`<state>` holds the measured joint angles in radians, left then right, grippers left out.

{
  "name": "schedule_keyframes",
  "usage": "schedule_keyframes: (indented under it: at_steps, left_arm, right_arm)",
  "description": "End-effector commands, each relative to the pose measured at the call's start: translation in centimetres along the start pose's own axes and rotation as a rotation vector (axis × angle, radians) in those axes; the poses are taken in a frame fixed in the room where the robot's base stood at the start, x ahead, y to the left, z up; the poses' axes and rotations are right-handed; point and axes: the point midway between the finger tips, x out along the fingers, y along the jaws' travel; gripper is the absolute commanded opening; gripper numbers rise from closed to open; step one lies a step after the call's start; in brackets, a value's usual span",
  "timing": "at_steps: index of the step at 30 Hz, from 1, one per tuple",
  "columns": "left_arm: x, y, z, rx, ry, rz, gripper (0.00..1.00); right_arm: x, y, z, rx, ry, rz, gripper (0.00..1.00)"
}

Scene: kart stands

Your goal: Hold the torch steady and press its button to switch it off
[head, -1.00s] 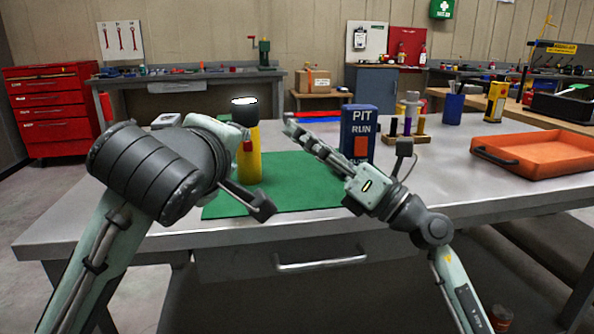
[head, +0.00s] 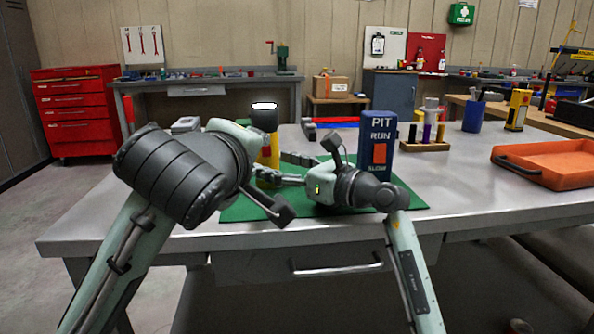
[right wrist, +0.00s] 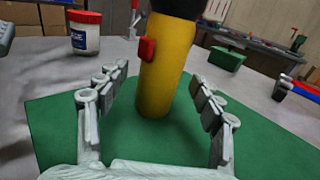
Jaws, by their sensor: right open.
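The torch (head: 264,118) stands upright on the green mat (head: 240,208), with a yellow body, a black head and a bright white lens on top. In the right wrist view the torch (right wrist: 168,75) shows its red button (right wrist: 147,48) on the left side of the body. My right gripper (head: 272,168) is open and points left at the torch. In the right wrist view the right gripper's fingers (right wrist: 160,85) lie either side of the torch body, with gaps on both sides.
A blue PIT box (head: 380,130) stands behind my right wrist. A rack of coloured pegs (head: 425,146), a blue cup (head: 474,117) and an orange tray (head: 550,165) are further right on the grey table (head: 470,205). The table's front right is clear.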

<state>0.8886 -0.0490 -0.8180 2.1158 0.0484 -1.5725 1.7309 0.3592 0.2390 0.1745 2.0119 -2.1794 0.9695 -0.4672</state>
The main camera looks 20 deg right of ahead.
Motion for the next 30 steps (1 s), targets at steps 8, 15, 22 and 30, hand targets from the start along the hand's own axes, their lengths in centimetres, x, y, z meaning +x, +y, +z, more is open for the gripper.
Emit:
schedule_keyframes:
  at_steps: [8,15,22,30]
  left_arm:
    - [0.0,0.0,0.0,0.000,0.000,0.000,0.34]
    - [0.0,0.0,0.0,0.000,0.000,0.000,0.34]
    - [0.0,0.0,0.0,0.000,0.000,0.000,0.34]
    - [0.0,0.0,0.0,0.000,0.000,0.000,0.34]
  right_arm:
    - [2.6,0.0,0.0,0.001,-0.001,0.001,0.67]
    - [2.8,0.0,0.0,0.000,0.000,0.001,0.67]
    - [2.8,0.0,0.0,0.000,0.000,0.001,0.47]
    - [2.8,0.0,0.0,0.000,0.000,0.001,0.13]
